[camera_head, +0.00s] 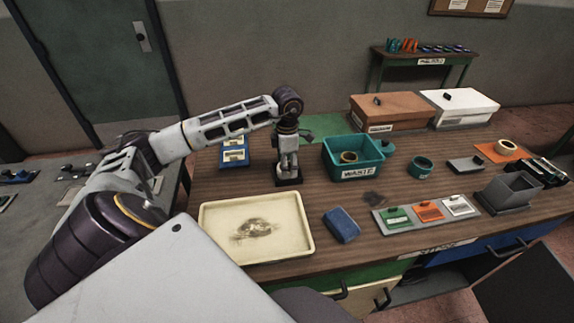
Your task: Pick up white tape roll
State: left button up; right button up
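A pale, cream-white tape roll (507,147) lies on an orange mat (488,152) at the right back of the wooden table. A yellowish roll (349,157) sits inside the teal bin (336,172) labelled WASTE, and a teal roll (420,163) stands on the table to its right. My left gripper (288,178) points down just left of the bin, far from the cream-white roll. Its fingers are too small and dark to tell open from shut, and I see nothing clearly held.
A cream tray (256,253) with a dark stain and a blue block (342,225) lie in front. Green, orange and white cards sit on a grey strip (428,225). A grey holder (509,190) and black items (549,170) stand right. Brown (388,112) and white boxes (460,106) stand behind.

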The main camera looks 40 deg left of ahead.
jog(key=shift+s, duration=0.1)
pick_arm(q)
jog(key=shift+r, duration=0.75)
notch_tip(320, 180, up, 8)
jog(key=shift+r, duration=0.25)
pick_arm(e)
jog(key=shift+w+d+f, duration=0.2)
jog(key=shift+w+d, duration=0.05)
jog(key=shift+w, duration=0.1)
jog(key=shift+s, duration=0.35)
pick_arm(q)
jog(key=shift+r, duration=0.2)
pick_arm(e)
jog(key=shift+r, duration=0.15)
